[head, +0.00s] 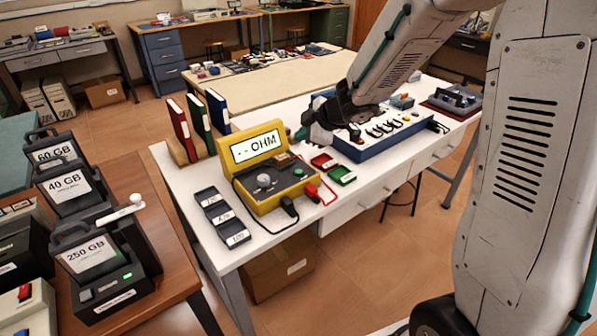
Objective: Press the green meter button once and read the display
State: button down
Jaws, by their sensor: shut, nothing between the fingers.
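The yellow meter (268,185) stands on the white table, its raised display (256,147) reading "-- OHM". Its dark panel carries a round dial (264,181). A small greenish spot that may be the green button (298,172) shows at the panel's right side, too small to be sure. My gripper (304,133) is shut and empty. In the picture it is up and to the right of the meter, in front of a blue-and-white switch panel, apart from the meter. My gripper hides part of that panel.
The switch panel (375,145) stands right of the meter. Red, green and blue binders (195,125) stand behind it to the left. Bare tabletop (300,228) shows in front.

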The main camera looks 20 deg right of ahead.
aim_at(302, 172)
jog(key=shift+f, duration=4.4)
jog(key=shift+f, duration=0.1)
jog(key=shift+d+f, duration=0.1)
jog(key=shift+f, duration=0.2)
jog(key=shift+f, duration=0.45)
jog(key=shift+r, duration=0.9)
